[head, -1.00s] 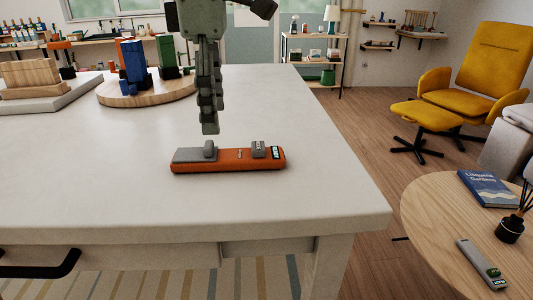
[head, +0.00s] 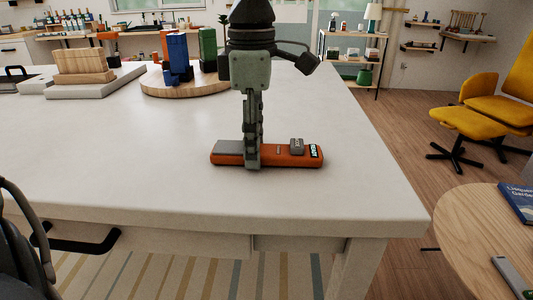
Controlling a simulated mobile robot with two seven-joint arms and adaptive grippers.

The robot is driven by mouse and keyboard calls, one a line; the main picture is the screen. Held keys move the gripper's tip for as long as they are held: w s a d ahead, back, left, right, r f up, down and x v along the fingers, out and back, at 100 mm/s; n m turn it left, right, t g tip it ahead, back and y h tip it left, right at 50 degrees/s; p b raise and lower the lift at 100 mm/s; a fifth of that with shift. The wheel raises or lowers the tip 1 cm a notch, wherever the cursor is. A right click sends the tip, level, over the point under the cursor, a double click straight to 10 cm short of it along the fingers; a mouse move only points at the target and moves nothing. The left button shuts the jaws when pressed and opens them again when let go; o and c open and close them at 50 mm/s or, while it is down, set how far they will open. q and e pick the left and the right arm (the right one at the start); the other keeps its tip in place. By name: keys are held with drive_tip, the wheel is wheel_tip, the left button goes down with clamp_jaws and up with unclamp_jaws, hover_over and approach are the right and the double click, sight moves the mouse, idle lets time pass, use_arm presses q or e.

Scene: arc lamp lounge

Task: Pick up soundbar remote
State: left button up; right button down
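An orange and grey bar-shaped device (head: 285,159) lies flat on the pale table (head: 150,185), with a small labelled grey block and a dark display at its right end. I cannot tell whether it is the soundbar remote. My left gripper (head: 253,158) points straight down over its left-centre part, and the near finger overlaps its front side. The fingers are seen edge-on, so their gap is hidden. A slim grey remote-like thing (head: 511,273) lies on the round wooden table (head: 465,225), partly cut off at the right edge. My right gripper is not in view.
A round wooden board (head: 185,92) with blue, orange and green items stands at the back. Wooden blocks (head: 83,66) on a pale slab are at back left. A blue book (head: 515,203) lies on the round table. The pale table around the orange device is clear.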

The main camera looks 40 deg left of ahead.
use_arm(q)
drive_tip(key=c, duration=0.7)
drive_tip(key=shift+c, duration=0.4)
drive_tip(key=shift+r, duration=0.15)
